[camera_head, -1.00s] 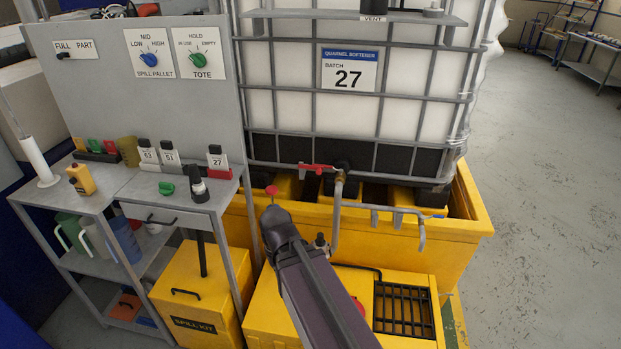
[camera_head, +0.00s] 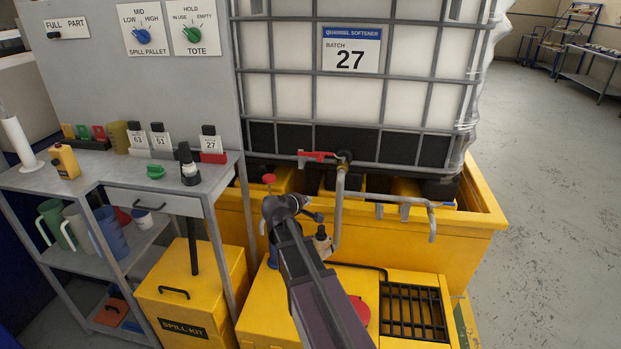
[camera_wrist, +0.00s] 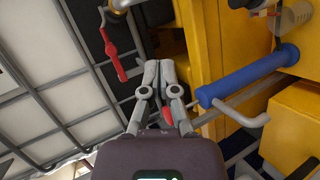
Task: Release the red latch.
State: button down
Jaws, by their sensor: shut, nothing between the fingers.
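My gripper (camera_wrist: 158,68) is shut and empty in the wrist view, its fingertips together. In the head view my arm reaches over the yellow pallet and hides the fingers. A red lever (camera_head: 317,156) sits on the tote's valve; in the wrist view this lever (camera_wrist: 111,48) is left of my fingertips, apart from them. A red knob (camera_head: 269,178) stands just above and left of my wrist in the head view. In the wrist view a small red part (camera_wrist: 167,116) shows partly hidden behind my fingers. I cannot tell which red part is the latch.
A blue grip (camera_wrist: 247,76) on a bar lies right of my fingers. The caged tote (camera_head: 290,95) stands on the yellow spill pallet (camera_head: 470,235). A grey bench (camera_head: 85,168) with tags and a yellow spill kit (camera_head: 190,290) are left. The floor at right is clear.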

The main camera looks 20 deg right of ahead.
jog(key=w+n+t+h+b, duration=0.1)
jog(key=w+n+t+b, duration=0.5)
jog(key=w+n, duration=0.3)
jog(key=w+b, duration=0.1)
jog(key=w, duration=0.2)
jog(key=shift+d+f+t+b, duration=0.2)
jog(key=shift+d+t+b, duration=0.1)
jog(key=w+d+r+p, duration=0.2)
jog(key=w+d, duration=0.4)
jog(key=d, duration=0.3)
jog(key=shift+w+d, duration=0.2)
